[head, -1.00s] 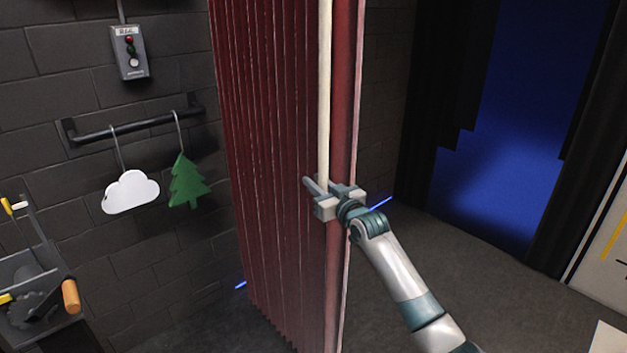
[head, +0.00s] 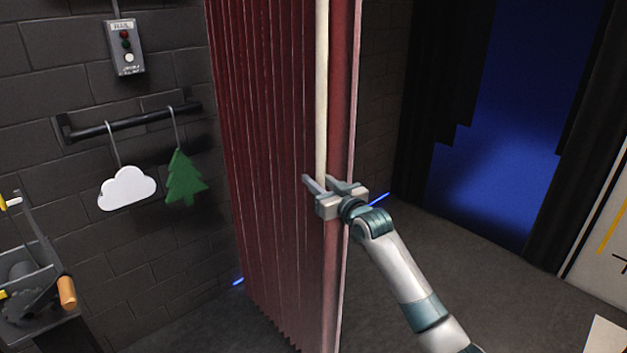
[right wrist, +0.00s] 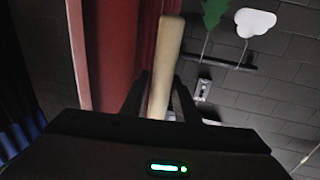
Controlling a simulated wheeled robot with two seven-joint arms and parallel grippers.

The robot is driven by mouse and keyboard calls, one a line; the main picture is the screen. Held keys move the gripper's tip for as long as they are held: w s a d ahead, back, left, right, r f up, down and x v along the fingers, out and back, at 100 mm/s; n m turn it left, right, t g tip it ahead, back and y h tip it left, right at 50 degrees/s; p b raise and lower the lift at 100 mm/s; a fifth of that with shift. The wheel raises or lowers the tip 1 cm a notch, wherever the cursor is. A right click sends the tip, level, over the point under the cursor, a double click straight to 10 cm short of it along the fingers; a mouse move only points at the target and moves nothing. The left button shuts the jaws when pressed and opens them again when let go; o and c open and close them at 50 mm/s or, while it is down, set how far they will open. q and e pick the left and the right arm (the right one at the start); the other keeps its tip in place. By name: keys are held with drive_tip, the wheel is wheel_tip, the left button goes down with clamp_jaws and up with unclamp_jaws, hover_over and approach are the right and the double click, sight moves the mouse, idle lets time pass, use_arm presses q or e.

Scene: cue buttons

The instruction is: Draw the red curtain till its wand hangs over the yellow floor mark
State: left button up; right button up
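The red curtain (head: 270,170) hangs in pleats down the middle of the head view, and it also shows in the right wrist view (right wrist: 112,50). Its pale wand (head: 321,90) hangs along the curtain's right part, near the edge. My right gripper (head: 322,184) is at the wand's lower part. In the right wrist view the wand (right wrist: 165,65) stands between my two fingers, which look spread with narrow gaps on both sides. The wand's lower end shows there against the curtain. No yellow floor mark is visible. My left gripper is out of view.
A rail (head: 130,122) on the brick wall holds a white cloud (head: 127,188) and a green tree (head: 184,178). A button box (head: 126,47) is above. Equipment (head: 30,290) stands at lower left. Floor right of the curtain looks clear.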

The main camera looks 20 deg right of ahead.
sight(323, 186)
drive_tip(key=shift+s+d+b, duration=0.2)
drive_tip(key=shift+s+b, duration=0.2)
drive_tip(key=shift+s, duration=0.95)
drive_tip(key=shift+s+d+b, duration=0.2)
drive_tip(key=shift+s+b, duration=0.2)
drive_tip(key=shift+s, duration=0.95)
drive_tip(key=shift+s+f, duration=0.1)
